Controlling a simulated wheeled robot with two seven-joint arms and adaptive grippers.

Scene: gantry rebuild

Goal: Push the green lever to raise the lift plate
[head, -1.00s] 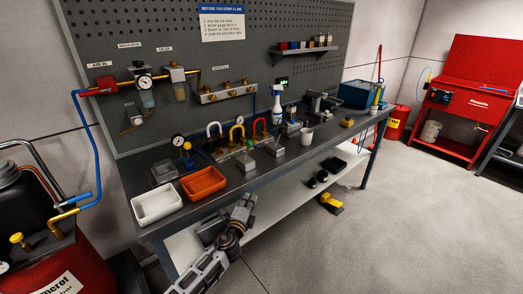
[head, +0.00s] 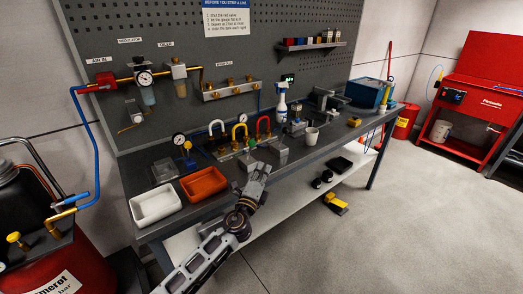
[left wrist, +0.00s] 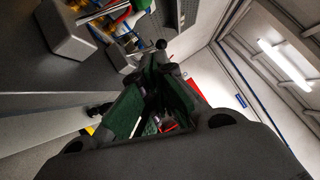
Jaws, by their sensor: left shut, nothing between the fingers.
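The green lever's knob (head: 252,143) shows small in the head view. It stands over a grey block (head: 247,160) near the bench's front edge, behind my left gripper. My left gripper (head: 262,168) is shut and empty, in front of this block and low beside a second grey block (head: 279,155). I cannot tell whether it touches either one. In the left wrist view my left gripper (left wrist: 163,68) points up the picture, with a black round knob (left wrist: 161,44) just beyond the fingertips. I cannot clearly make out the lift plate. My right gripper is not in view.
A white tray (head: 157,205) and an orange tray (head: 204,184) stand left of my gripper.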

